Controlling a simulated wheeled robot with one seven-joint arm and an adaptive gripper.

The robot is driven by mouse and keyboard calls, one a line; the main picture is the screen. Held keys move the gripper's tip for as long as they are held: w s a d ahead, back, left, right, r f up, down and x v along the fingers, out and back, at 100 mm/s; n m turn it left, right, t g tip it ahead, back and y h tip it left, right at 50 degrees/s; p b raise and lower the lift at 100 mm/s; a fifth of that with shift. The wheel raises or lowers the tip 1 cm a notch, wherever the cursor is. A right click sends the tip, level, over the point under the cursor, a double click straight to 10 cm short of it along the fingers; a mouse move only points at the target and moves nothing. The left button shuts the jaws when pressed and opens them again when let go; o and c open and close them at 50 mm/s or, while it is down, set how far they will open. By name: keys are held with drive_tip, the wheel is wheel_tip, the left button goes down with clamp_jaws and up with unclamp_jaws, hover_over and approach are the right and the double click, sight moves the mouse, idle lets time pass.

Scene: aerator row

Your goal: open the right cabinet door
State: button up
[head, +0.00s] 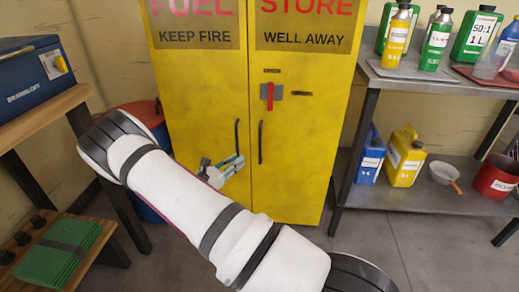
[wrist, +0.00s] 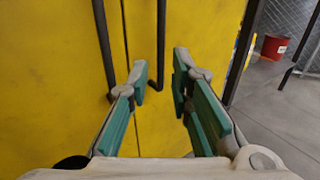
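The yellow cabinet stands upright with two shut doors. The right cabinet door (head: 305,150) reads "STORE / WELL AWAY" and has a slim dark vertical handle (head: 260,142) near the centre seam. The left door (head: 205,110) has a similar handle (head: 237,136). My gripper (head: 238,160) is in front of the doors, near the lower ends of the handles. In the wrist view my gripper (wrist: 160,72) is open and empty. The right handle (wrist: 161,40) shows between its green-padded fingers, and the left handle (wrist: 103,40) lies left of them. I cannot tell the distance to the handle.
A red lever (head: 270,95) sits on the right door above the handle. A grey metal shelf (head: 440,84) with cans and bottles stands close on the right. A wooden bench (head: 45,112) with a blue toolbox (head: 30,75) stands left. Floor shows in front of the shelf.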

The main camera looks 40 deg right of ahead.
drive_tip(key=b, duration=0.4)
hover_over(260, 161)
drive_tip(key=shift+w+d, duration=0.25)
clamp_jaws()
